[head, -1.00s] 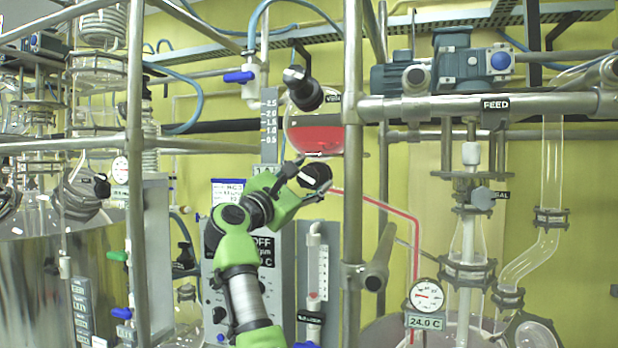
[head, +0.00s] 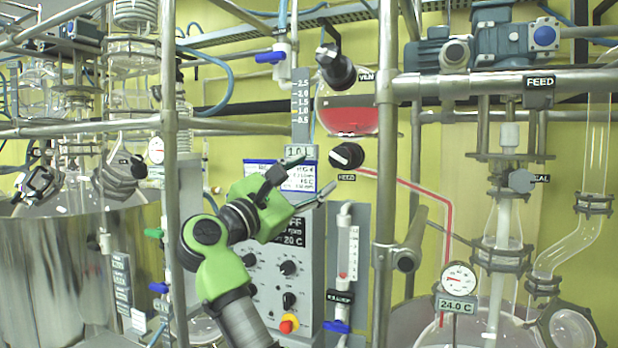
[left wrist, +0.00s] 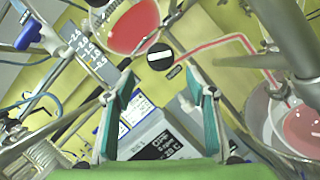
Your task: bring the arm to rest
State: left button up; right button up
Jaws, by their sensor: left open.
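My left gripper (head: 312,178) is at the end of the green arm (head: 222,270) in the middle of the head view. Its fingers are spread and nothing is between them. It is in front of the grey control box (head: 268,268), below and left of the black feed knob (head: 346,156), and apart from the knob. In the left wrist view the two teal-padded fingers (left wrist: 160,115) stand wide apart, with the control box (left wrist: 150,135) behind them and the knob (left wrist: 160,56) above. My right gripper shows in neither view.
A round flask of red liquid (head: 347,112) hangs above the knob. Steel posts (head: 386,170) stand close on both sides of the arm. A gauge (head: 459,278) and glassware are at the right. A large steel vessel (head: 50,270) is at the left.

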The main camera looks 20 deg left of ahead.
pick_arm(q)
jog(key=shift+s, duration=0.1)
dwell(0.4)
